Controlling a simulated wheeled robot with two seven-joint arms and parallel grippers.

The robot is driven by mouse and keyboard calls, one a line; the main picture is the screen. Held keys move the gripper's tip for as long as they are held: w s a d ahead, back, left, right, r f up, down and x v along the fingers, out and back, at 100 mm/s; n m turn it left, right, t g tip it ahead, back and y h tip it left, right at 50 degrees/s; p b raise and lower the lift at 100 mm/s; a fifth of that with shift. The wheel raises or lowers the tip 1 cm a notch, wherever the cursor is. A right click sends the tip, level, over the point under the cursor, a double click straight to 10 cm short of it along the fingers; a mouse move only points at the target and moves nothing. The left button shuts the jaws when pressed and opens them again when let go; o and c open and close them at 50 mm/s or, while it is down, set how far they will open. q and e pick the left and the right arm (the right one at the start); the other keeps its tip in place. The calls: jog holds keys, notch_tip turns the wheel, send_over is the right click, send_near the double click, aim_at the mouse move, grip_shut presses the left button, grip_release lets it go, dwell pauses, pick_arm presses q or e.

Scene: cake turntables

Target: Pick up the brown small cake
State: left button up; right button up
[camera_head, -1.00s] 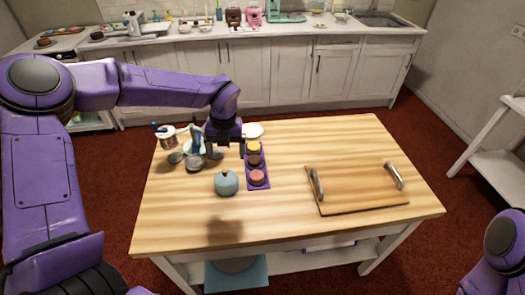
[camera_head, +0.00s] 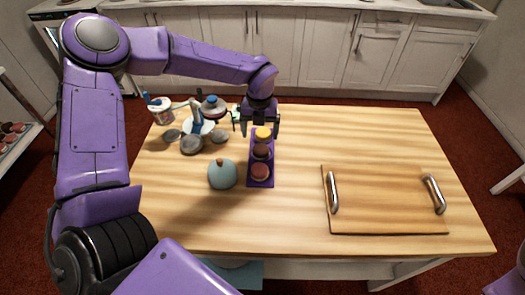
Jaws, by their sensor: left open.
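The brown small cake (camera_head: 261,151) sits in the middle of a narrow purple tray (camera_head: 262,184) on the wooden table. A yellow cake (camera_head: 263,134) is behind it and a pink cake (camera_head: 260,171) is in front of it. My left gripper (camera_head: 260,131) is open and points down by the yellow cake end of the tray, just behind the brown cake. Its fingers show on either side of the yellow cake. Its exact height above the tray is hard to tell. My right gripper is not in view; only a bit of purple arm shows at the bottom right.
A blue-grey lidded pot (camera_head: 222,174) stands close left of the tray. Metal bowls, a jar (camera_head: 160,111) and a small stand (camera_head: 200,124) crowd the back left. A wooden board (camera_head: 385,198) with two metal handles lies at right. The table between tray and board is clear.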

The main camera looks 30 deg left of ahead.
aim_at(261, 149)
pick_arm(q)
notch_tip(261, 149, down, 7)
jog(key=shift+d+f+p, duration=0.15)
jog(key=shift+f+p, duration=0.05)
jog(key=shift+p, duration=0.8)
jog(key=c, duration=1.1)
